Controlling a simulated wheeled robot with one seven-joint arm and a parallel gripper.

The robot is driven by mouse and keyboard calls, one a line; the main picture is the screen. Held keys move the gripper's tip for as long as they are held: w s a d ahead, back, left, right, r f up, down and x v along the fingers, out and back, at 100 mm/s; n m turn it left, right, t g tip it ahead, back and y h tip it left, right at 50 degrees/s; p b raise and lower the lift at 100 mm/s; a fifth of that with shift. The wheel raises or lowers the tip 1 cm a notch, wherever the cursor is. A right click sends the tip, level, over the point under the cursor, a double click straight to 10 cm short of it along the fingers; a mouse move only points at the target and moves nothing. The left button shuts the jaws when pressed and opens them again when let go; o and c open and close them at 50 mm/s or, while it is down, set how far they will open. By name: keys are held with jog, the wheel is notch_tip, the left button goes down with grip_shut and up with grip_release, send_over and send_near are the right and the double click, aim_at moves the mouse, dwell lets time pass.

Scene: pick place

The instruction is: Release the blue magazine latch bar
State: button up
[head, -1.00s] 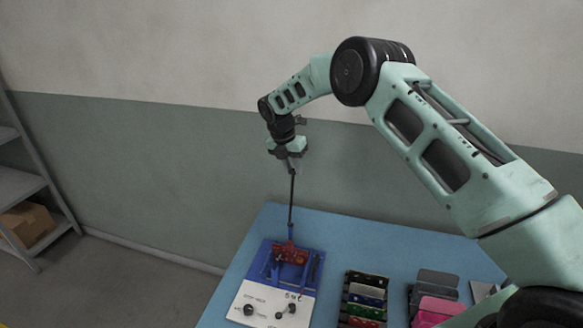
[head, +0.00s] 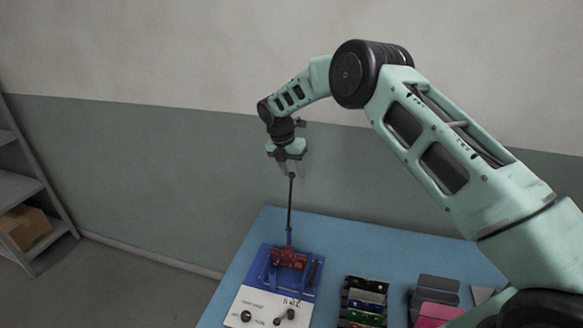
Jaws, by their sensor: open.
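Which blue part is the latch bar is too small to tell. A thin dark rod (head: 290,208) stands nearly upright behind the red block, with blue at its foot. My gripper (head: 289,172) is open, pointing down at the rod's top end. Whether the fingers touch the rod cannot be told.
Black knobs (head: 285,316) sit on the white part of the board. A rack of coloured cards (head: 365,300) and a pink and grey stack (head: 437,297) stand to the right. A grey wall is behind; a shelf with a cardboard box (head: 25,227) is far left.

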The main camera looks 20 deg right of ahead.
jog(key=b+v, duration=0.4)
jog(key=v, duration=1.3)
jog(key=shift+r, duration=0.2)
jog(key=shift+a, duration=0.1)
jog(key=s+a+f+m+y+b, duration=0.15)
jog(key=s+a+m, duration=0.25)
jog(key=s+a, duration=0.45)
jog(key=s+a+m+y+b, duration=0.1)
jog(key=s+a+m+b, duration=0.3)
jog(key=s, duration=0.8)
jog(key=s+d+f+m, duration=0.1)
jog(key=s+f+m, duration=0.2)
jog(key=s, duration=0.6)
jog(key=s+d+f+m, duration=0.1)
jog(key=s+f+m, duration=0.2)
jog(key=s, duration=0.6)
jog(key=s+d+f+m, duration=0.2)
jog(key=s+f+m, duration=0.2)
jog(key=s, duration=0.6)
jog(key=shift+m+y, duration=0.3)
jog(key=shift+y, duration=0.05)
